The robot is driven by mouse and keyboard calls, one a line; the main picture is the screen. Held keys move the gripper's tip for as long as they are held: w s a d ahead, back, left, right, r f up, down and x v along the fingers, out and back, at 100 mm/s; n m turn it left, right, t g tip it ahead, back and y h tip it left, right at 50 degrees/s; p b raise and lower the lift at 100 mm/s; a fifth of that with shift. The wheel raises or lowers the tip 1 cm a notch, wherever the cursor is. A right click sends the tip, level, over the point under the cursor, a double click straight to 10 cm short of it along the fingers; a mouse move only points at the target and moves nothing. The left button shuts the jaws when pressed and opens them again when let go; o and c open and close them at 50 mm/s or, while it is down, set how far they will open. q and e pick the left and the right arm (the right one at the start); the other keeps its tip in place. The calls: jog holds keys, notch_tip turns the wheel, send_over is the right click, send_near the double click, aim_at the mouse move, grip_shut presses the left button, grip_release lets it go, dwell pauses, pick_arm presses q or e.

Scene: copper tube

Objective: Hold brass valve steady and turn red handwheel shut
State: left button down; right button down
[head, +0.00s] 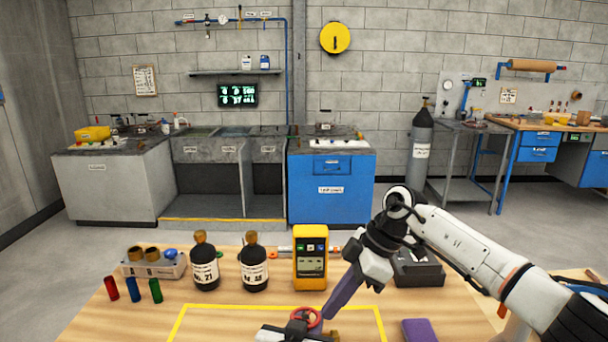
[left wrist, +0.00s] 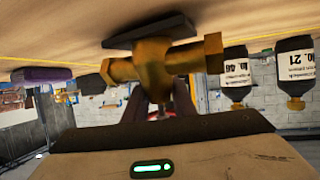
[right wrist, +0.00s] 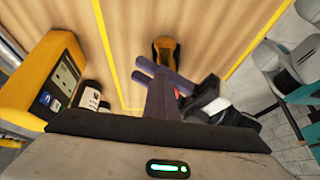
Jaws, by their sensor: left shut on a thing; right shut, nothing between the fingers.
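The brass valve (left wrist: 155,62) sits on a dark base on the bench and fills the middle of the upside-down left wrist view; part of it shows in the right wrist view (right wrist: 167,48). The red handwheel (head: 306,315) is at the bottom of the head view, inside the yellow tape outline. My left gripper (left wrist: 162,102) is shut on the brass valve; its fingers reach the valve body. My right gripper (head: 329,310) is shut and empty, with purple fingers pointing down at the handwheel's right side. Whether it touches the rim is unclear.
A yellow meter (head: 310,258) stands behind the handwheel. Two dark bottles (head: 204,262) (head: 253,263), small coloured cylinders (head: 133,289) and a fittings tray (head: 153,264) are to the left. A purple block (head: 419,330) lies right of the tape. A dark box (head: 418,269) is behind my right arm.

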jog(key=shift+s+a+r, duration=0.1)
jog(key=shift+s+a, duration=0.45)
jog(key=shift+s, duration=0.65)
jog(key=shift+s+a+r, duration=0.2)
jog(key=shift+s+a, duration=0.05)
jog(key=shift+s, duration=0.05)
jog(key=r, duration=0.2)
jog(key=d+r, duration=0.1)
jog(key=r, duration=0.2)
jog(key=shift+w+d+r, duration=0.2)
jog(key=shift+w+r, duration=0.05)
jog(key=shift+r, duration=0.15)
